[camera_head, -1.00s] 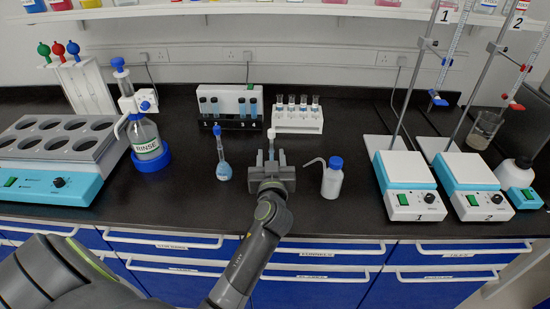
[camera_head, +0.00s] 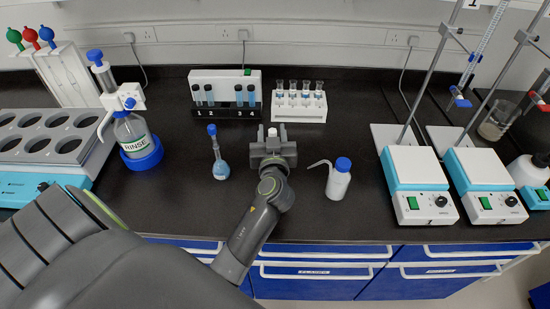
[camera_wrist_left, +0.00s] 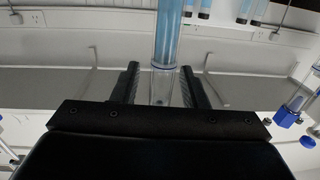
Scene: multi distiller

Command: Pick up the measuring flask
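The measuring flask (camera_head: 220,168) is a clear round-bottomed vessel with a narrow neck, blue stopper and light-blue liquid. It stands upright on the black bench, left of my left gripper (camera_head: 272,137) and apart from it. In the left wrist view, a clear tube with blue liquid (camera_wrist_left: 166,40) lies between the fingers of this gripper (camera_wrist_left: 162,75). A small white part shows between the fingertips in the head view. I cannot tell whether the fingers press on the tube. The flask is not recognisable in the wrist view. My right gripper is not in view.
A wash bottle (camera_head: 338,180) stands right of the left gripper. Behind are a black vial rack (camera_head: 226,110) and a white tube rack (camera_head: 299,107). A rinse bottle (camera_head: 133,135) is left; hotplate stirrers (camera_head: 416,170) are right. Bench around the flask is clear.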

